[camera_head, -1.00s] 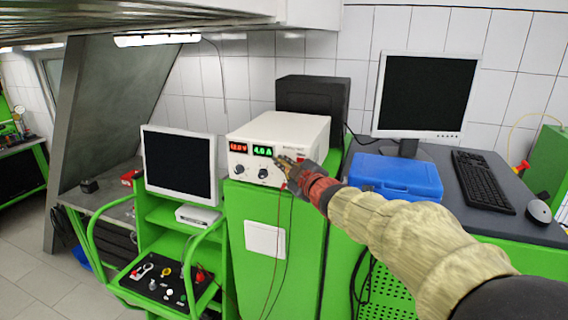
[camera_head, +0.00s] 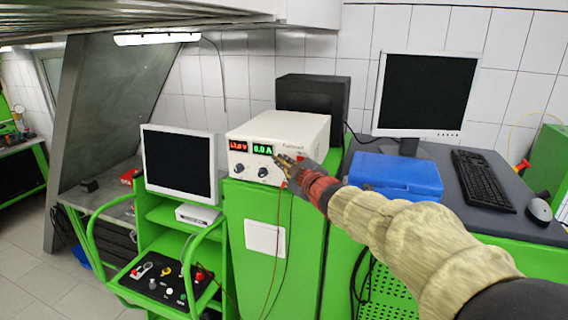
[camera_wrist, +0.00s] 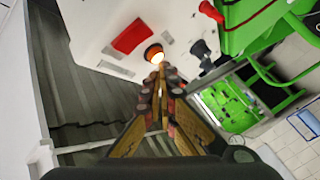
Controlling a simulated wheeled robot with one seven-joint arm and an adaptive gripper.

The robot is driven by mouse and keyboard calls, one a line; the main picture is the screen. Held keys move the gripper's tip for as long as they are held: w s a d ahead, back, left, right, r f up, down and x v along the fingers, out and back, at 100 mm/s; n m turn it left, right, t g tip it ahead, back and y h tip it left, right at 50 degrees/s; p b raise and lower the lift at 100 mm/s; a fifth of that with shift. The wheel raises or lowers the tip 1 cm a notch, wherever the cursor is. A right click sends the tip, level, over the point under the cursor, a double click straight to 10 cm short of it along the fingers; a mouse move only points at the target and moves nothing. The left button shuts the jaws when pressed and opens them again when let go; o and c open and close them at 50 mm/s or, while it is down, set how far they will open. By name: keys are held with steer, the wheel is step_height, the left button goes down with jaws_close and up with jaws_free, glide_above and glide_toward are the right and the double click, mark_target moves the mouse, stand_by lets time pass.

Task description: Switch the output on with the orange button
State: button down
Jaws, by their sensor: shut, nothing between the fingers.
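The white power supply (camera_head: 300,130) stands on a green cabinet, with a red display (camera_head: 239,146) reading about 12.0 V and a green display (camera_head: 262,149) reading about 0.0 A. The orange button (camera_wrist: 154,54) is a round button on its front panel, bright at its lower edge in the wrist view. My gripper (camera_wrist: 161,70) is shut and empty, its fingertips at the button's lower edge; I cannot tell whether they touch it. In the head view my gripper (camera_head: 280,161) is at the panel's right part and hides the button.
Thin leads hang down the cabinet front. A blue case (camera_head: 395,177) lies close behind my arm. A monitor (camera_head: 179,163) stands left of the supply.

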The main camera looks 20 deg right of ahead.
steer(key=shift+s+a, duration=0.25)
steer(key=shift+s, duration=0.1)
steer(key=s+a+b, duration=0.2)
steer(key=s, duration=0.1)
steer(key=s+a+b, duration=0.1)
steer(key=shift+s+a, duration=0.25)
steer(key=shift+s, duration=0.15)
stand_by(0.4)
